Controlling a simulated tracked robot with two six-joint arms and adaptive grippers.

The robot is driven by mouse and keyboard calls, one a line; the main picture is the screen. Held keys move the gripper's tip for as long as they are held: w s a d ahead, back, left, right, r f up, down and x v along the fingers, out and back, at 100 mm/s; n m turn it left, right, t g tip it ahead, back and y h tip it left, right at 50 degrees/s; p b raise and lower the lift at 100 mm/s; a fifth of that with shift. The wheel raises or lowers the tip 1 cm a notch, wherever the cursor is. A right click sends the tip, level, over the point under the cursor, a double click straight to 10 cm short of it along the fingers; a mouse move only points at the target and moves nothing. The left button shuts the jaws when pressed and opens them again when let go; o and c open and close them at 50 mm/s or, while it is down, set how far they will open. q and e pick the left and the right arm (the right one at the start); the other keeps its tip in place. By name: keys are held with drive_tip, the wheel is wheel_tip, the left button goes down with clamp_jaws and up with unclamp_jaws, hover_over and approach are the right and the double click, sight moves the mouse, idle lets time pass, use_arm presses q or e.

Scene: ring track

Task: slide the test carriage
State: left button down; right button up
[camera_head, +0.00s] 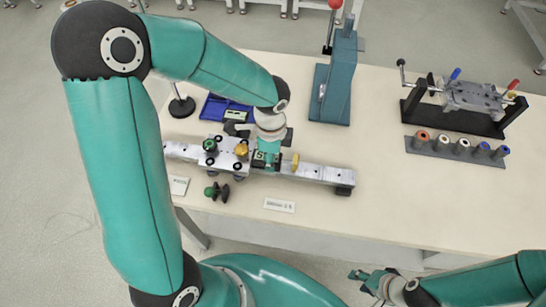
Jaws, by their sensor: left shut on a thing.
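The test carriage (226,157) is a grey metal plate with a green knob, a yellow knob and small black knobs. It sits on a long metal rail (322,173) on the table. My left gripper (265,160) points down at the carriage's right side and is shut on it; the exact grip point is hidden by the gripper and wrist. A yellow piece (295,163) stands on the rail just right of the gripper. My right gripper (367,281) is empty, low in front of the table; its jaw opening is too small to judge.
A green-black knob part (216,191) and a label plate (279,205) lie in front of the rail. Behind are a blue tray (226,108) and a teal press (335,80). A crank fixture (470,98) and a spool rack (456,148) stand right. The table's front right is clear.

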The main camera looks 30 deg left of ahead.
use_arm(q)
drive_tip(key=shift+a, duration=0.15)
drive_tip(key=c, duration=0.7)
unclamp_jaws()
drive_tip(key=shift+w, duration=0.1)
drive_tip(key=shift+r, duration=0.45)
wheel_tip(320, 180, up, 11)
